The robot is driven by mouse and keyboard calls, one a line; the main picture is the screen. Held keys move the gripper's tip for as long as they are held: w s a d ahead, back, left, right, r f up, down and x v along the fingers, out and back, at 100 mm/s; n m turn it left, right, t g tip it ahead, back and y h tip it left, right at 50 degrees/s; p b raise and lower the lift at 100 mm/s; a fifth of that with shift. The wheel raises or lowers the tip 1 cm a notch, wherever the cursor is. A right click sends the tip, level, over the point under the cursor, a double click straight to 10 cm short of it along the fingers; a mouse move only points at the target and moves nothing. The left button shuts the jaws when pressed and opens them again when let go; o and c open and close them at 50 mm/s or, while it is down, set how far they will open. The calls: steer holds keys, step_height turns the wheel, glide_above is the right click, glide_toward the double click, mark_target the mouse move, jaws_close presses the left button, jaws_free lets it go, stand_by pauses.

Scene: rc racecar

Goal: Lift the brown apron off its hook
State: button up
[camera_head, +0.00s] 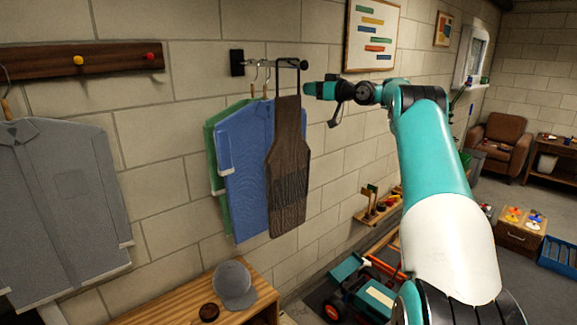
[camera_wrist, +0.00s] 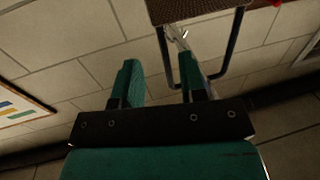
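The brown apron (camera_head: 287,165) hangs from a dark, stiff-looking neck loop (camera_head: 277,68) on a wall rail with a black end knob (camera_head: 304,64). My gripper (camera_head: 308,89) is just right of the loop, level with its lower part. In the wrist view, which looks inverted, the apron's top edge (camera_wrist: 198,12) is at the top and the U-shaped loop (camera_wrist: 163,55) extends below it. My gripper (camera_wrist: 160,68) has its fingers apart. One side of the loop shows between them, and the right finger overlaps the loop's opening. Contact cannot be told.
A blue shirt (camera_head: 247,165) and a green garment (camera_head: 213,150) hang close left of the apron. A grey shirt (camera_head: 62,200) hangs farther left under a wooden peg board (camera_head: 85,62). A grey cap (camera_head: 235,284) rests on a wooden bench (camera_head: 185,298) below.

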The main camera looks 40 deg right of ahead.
mark_target(298, 94)
steer(key=w+p, duration=0.1)
steer(key=w+a+p, duration=0.1)
steer(key=w+p, duration=0.2)
steer(key=p, duration=0.1)
steer(key=shift+w+a+r, duration=0.15)
steer(key=shift+w+r, duration=0.2)
steer(key=shift+w, duration=0.05)
steer(key=shift+w+a+f+p, duration=0.1)
steer(key=shift+w+f+p, duration=0.05)
steer(key=shift+w+p, duration=0.15)
jaws_close()
